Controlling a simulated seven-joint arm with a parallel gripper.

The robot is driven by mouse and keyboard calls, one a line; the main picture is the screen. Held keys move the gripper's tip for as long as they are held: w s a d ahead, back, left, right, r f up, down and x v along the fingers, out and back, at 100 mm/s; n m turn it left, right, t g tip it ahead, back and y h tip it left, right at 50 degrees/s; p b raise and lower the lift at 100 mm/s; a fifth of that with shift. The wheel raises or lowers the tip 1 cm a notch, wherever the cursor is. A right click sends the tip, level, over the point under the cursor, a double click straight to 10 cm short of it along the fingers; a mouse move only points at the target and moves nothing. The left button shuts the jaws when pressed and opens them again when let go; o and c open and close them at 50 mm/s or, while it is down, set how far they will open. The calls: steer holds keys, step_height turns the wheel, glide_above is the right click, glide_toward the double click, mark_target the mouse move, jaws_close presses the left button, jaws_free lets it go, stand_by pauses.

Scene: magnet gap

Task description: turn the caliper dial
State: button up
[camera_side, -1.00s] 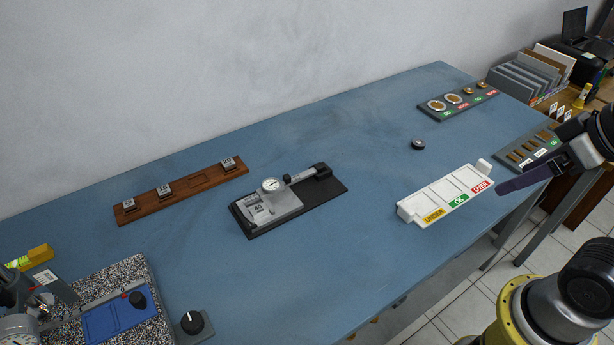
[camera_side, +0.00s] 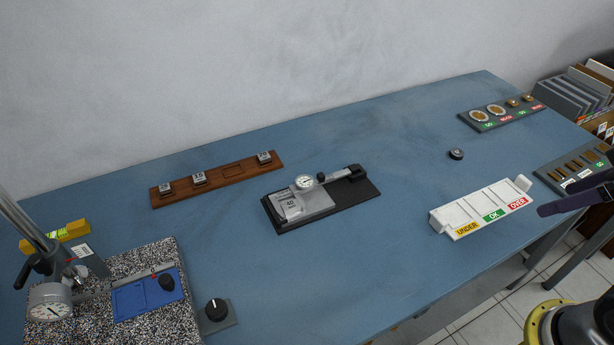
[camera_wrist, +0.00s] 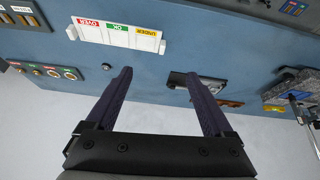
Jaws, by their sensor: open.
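The caliper (camera_side: 322,197) lies on a black base in the middle of the blue table, in the side view. Its round white dial (camera_side: 305,181) faces up beside a grey block marked 40 (camera_side: 291,205). In the wrist view the caliper (camera_wrist: 212,84) is partly hidden behind one finger. My gripper (camera_wrist: 158,73) is open, with two dark purple fingers apart and nothing between them. In the side view only a purple finger shows at the right edge, beyond the white tray and well away from the caliper.
A white tray (camera_side: 482,212) marked UNDER, OK and OVER stands between my gripper and the caliper. A small dark disc (camera_side: 456,154) lies behind it. A wooden rack (camera_side: 218,180) holds marked blocks. A gauge stand (camera_side: 50,303) and black knob (camera_side: 216,310) are front left.

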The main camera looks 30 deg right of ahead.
steer(key=w+a+r+n+y, duration=0.2)
steer(key=w+a+r+n, duration=0.1)
steer(key=w+r+n, duration=0.6)
steer(key=n+g+y, duration=0.3)
steer(key=n+g, duration=0.2)
steer(key=n, duration=0.3)
glide_above(306, 181)
steer(key=d, duration=0.6)
step_height(306, 181, down, 16)
steer(key=x, duration=0.9)
steer(key=d+x, duration=0.1)
steer(key=x, duration=0.4)
steer(key=shift+s+f, duration=0.15)
steer(key=shift+s, duration=0.15)
